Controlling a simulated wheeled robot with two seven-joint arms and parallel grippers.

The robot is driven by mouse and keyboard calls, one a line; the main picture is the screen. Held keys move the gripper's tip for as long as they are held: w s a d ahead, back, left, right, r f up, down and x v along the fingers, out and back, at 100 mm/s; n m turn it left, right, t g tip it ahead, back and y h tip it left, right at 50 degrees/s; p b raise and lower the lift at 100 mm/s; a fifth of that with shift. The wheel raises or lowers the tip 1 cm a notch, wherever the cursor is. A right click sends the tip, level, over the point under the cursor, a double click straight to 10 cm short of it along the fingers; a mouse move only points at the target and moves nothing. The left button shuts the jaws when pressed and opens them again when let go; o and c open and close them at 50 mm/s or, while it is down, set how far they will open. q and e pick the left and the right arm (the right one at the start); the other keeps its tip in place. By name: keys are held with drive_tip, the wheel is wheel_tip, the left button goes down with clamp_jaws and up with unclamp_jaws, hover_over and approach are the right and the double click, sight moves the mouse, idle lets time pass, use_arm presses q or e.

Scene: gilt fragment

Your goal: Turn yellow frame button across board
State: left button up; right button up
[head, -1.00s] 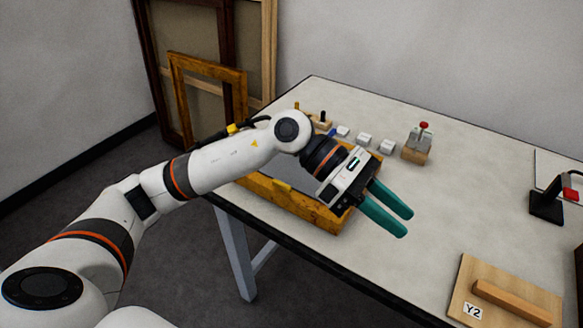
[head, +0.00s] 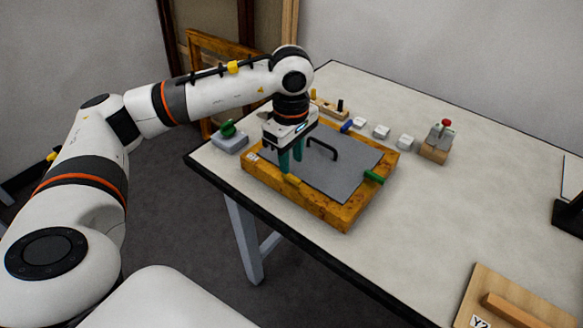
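The gilt wooden frame (head: 330,211) lies flat on the table with a grey board (head: 335,180) inside it. The board has a black handle (head: 323,146). The yellow button (head: 289,178) is on the frame's near rail, mostly hidden behind the fingertips. My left gripper (head: 291,164) points down over that rail, its teal fingers slightly apart. I cannot tell whether they touch the button. A green button (head: 374,177) sits on the right rail and a blue one (head: 347,126) on the far rail. My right gripper is out of view.
A grey block with a green knob (head: 228,129) stands left of the frame. Several white blocks (head: 381,131) and a wooden block with a red knob (head: 436,149) stand behind. A wooden board with a handle (head: 505,305) lies front right. The table's right middle is clear.

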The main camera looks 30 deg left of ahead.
sight(291, 176)
use_arm(q)
drive_tip(key=shift+f, duration=2.15)
drive_tip(key=shift+c, duration=0.4)
clamp_jaws()
